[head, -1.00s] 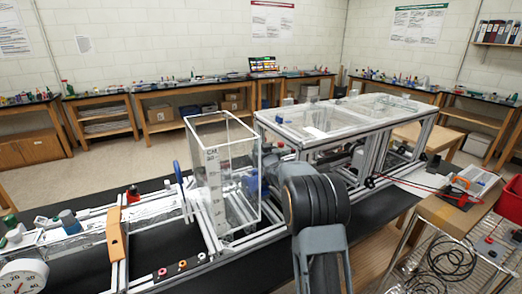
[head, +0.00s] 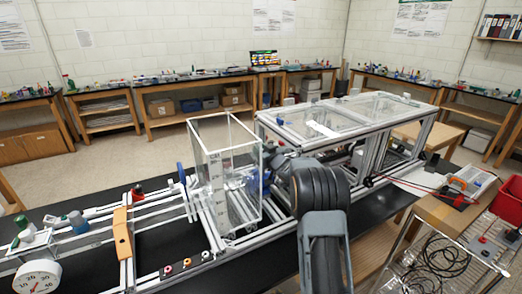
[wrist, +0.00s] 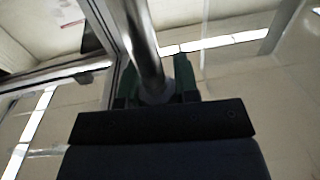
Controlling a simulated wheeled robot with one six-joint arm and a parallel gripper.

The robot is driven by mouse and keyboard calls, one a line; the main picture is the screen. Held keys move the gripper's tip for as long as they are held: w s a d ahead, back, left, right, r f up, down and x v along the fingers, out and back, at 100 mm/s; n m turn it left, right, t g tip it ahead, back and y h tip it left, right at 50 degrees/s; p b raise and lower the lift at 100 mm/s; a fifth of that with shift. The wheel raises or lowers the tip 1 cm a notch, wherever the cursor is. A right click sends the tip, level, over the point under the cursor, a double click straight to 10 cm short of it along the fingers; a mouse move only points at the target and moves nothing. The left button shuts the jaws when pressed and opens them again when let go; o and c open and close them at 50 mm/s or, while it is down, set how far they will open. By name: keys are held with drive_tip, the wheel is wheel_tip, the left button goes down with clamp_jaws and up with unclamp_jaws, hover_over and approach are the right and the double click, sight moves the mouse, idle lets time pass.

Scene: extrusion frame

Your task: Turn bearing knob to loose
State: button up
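In the head view a blue rounded part (head: 256,184) sits at the right side of the clear tank, beside my arm; I cannot tell whether it is the bearing knob. A blue wheel (head: 182,173) stands on the rails left of the tank. My forearm hides my gripper's fingertips in the head view. In the wrist view my gripper (wrist: 156,76) has two dark green fingers standing apart. A shiny metal rod (wrist: 141,40) runs down between them, with a visible gap to the right finger. No knob can be made out clearly there.
The clear upright tank (head: 222,180) stands close left of my arm. A long framed clear-topped box (head: 345,117) lies behind and to the right. An orange bar (head: 123,233) crosses the rails at left. A cart with black cables (head: 440,262) is at right.

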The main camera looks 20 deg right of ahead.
drive_tip(key=o, duration=0.4)
drive_tip(key=shift+o, duration=0.2)
drive_tip(key=shift+f+m+h+b, duration=0.1)
drive_tip(key=shift+m+h+b, duration=0.2)
drive_tip(key=shift+h+b, duration=0.25)
drive_tip(key=s+f+m+g+h+b, duration=0.2)
drive_tip(key=s+f+g+h+b, duration=0.1)
drive_tip(key=s, duration=0.7)
drive_tip(key=s+f+m+g+h+b, duration=0.2)
drive_tip(key=s+h+b, duration=0.1)
drive_tip(key=s, duration=0.6)
drive_tip(key=s+a+g+y+p, duration=0.1)
drive_tip(key=s+a+g, duration=0.1)
drive_tip(key=s+a, duration=0.2)
drive_tip(key=s+a+n+g+p, duration=0.1)
drive_tip(key=s+a+g, duration=0.2)
drive_tip(key=s, duration=0.6)
drive_tip(key=shift+a+r+y+p, duration=0.3)
drive_tip(key=shift+a+y+p, duration=0.1)
drive_tip(key=shift+a, duration=0.4)
